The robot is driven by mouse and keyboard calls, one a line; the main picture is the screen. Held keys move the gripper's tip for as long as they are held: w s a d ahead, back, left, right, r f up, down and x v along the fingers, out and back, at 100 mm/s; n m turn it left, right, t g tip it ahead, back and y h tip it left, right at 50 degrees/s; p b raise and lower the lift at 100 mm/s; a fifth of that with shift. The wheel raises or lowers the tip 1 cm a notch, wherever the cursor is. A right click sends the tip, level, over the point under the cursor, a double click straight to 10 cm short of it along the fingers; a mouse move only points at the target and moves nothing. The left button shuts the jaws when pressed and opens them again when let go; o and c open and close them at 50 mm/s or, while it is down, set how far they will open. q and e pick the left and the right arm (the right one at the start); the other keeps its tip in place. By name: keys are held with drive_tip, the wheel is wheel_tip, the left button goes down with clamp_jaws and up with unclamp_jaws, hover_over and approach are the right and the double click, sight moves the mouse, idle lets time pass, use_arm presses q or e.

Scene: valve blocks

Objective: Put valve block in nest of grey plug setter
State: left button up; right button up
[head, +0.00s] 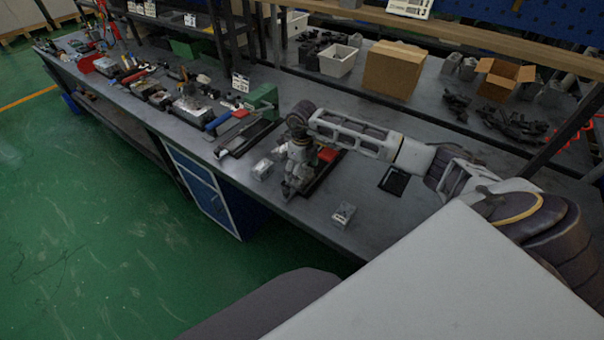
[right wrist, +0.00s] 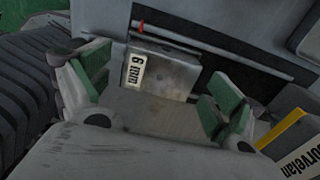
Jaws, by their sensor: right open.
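My right gripper (head: 290,188) is low over the bench, beside a dark fixture with a red part (head: 328,154). In the right wrist view its green-padded fingers (right wrist: 157,92) are apart. A grey metal block with a white label (right wrist: 165,72) shows between and just beyond them; I cannot tell whether it is a valve block or part of a plug setter. One small silvery block (head: 343,214) lies on the bench to the right of the gripper. Another (head: 262,169) lies to its left. The gripper and arm partly hide the fixture, and I cannot make out its nest.
A dark long fixture (head: 243,138) and a green machine (head: 263,96) stand left of the arm. A black flat tray (head: 394,181) lies to the right. Cardboard boxes (head: 394,70) and a white bin (head: 338,60) stand at the back. Bare bench surrounds the right silvery block.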

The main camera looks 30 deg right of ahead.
sight(302, 173)
wheel_tip(302, 173, up, 10)
drive_tip(key=shift+r+b, duration=0.15)
drive_tip(key=shift+b, duration=0.2)
idle(0.6)
